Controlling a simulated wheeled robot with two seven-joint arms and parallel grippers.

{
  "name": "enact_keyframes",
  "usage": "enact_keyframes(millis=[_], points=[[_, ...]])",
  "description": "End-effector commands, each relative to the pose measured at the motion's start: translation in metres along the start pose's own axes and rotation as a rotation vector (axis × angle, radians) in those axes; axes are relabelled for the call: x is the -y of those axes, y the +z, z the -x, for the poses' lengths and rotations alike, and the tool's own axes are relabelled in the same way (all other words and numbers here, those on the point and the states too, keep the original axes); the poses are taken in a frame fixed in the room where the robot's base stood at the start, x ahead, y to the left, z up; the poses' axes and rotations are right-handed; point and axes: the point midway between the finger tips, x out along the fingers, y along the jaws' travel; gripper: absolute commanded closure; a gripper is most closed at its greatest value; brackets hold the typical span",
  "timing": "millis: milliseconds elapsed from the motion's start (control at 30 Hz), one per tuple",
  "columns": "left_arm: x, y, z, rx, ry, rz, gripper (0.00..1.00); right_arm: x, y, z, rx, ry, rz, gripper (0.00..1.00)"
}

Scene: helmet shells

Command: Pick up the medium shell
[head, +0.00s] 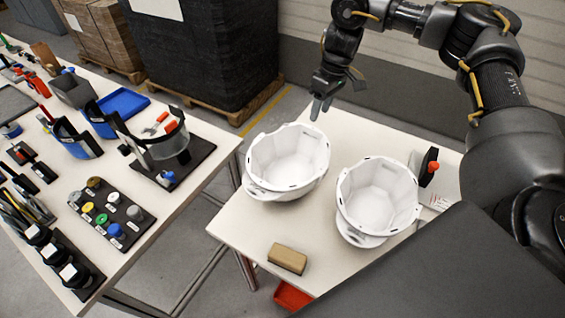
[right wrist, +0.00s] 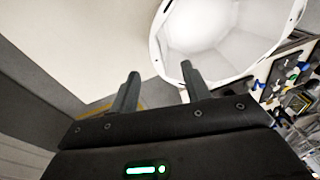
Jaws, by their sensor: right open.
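Two white helmet shells lie open side up on the small white table in the head view. One shell (head: 287,160) is at the left and back, the other shell (head: 378,198) is at the right and nearer. I cannot tell for sure which one is the medium shell. My right gripper (head: 318,108) is above the table's back edge, just behind the left shell, open and empty. In the right wrist view the gripper (right wrist: 160,92) has its fingers apart, with a white shell (right wrist: 215,40) beyond the right finger. My left gripper is not in view.
A tan block (head: 287,258) lies at the small table's front. A black and orange tool (head: 430,168) stands at its right. A long workbench (head: 205,190) at the left holds many tools and a blue tray (head: 122,103). A red bin (head: 291,296) is below the table.

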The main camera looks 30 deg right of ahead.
Motion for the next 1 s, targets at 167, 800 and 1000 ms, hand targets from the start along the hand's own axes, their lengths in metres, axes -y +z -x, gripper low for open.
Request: enact_keyframes(millis=[167,800,1000], points=[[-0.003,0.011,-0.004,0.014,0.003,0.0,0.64,-0.001,-0.004,-0.028,0.009,-0.005,0.0,0.53],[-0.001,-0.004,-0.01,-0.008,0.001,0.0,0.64,-0.006,-0.004,-0.087,0.009,-0.005,-0.003,0.53],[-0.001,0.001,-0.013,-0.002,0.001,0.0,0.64,-0.007,-0.005,-0.108,0.006,-0.003,-0.002,0.53]])
